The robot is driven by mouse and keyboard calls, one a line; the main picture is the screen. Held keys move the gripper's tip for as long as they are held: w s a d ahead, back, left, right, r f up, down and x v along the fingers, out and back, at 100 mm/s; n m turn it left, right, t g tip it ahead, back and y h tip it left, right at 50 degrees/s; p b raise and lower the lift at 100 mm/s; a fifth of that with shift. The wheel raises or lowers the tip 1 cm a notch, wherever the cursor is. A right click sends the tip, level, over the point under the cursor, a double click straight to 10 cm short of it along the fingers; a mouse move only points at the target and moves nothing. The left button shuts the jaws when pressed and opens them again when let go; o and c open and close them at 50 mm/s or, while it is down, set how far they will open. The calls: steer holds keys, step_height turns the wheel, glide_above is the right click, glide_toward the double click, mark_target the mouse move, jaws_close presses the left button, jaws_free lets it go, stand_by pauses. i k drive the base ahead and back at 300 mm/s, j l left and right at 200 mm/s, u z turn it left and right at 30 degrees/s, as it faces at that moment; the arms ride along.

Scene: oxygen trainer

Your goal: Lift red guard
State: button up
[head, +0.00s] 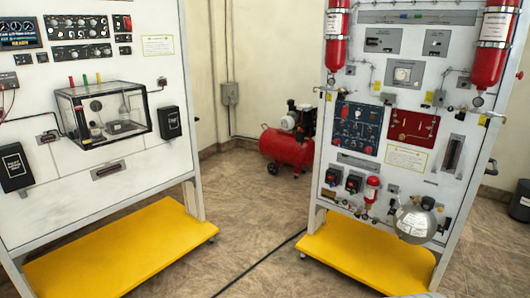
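The oxygen trainer board (352,68) stands at the right, upright on a yellow base. Small red parts show on its blue panel (357,128) and on two black boxes (354,183) below it. They are too small to tell which is the red guard, or whether it is up or down. A red panel (412,125) sits to the right of the blue one. My gripper is not in view.
Another trainer board (85,175) stands at the left on a yellow base (120,250). A red compressor (288,147) is by the back wall. A dark cable (262,262) crosses the open floor between the boards. A silver sphere (415,222) protrudes from the right board.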

mark_target(343, 114)
steer(key=i, duration=0.65)
steer(key=i+j+z, duration=0.1)
steer(key=i, duration=0.6)
steer(key=i+j, duration=0.15)
steer(key=i, duration=0.5)
steer(key=i+j+z, duration=0.1)
steer(key=i+z, duration=0.15)
steer(key=i, duration=0.2)
steer(key=i+j+z, duration=0.25)
steer(key=i, duration=0.2)
steer(key=i+j+z, duration=0.25)
steer(key=i, duration=0.15)
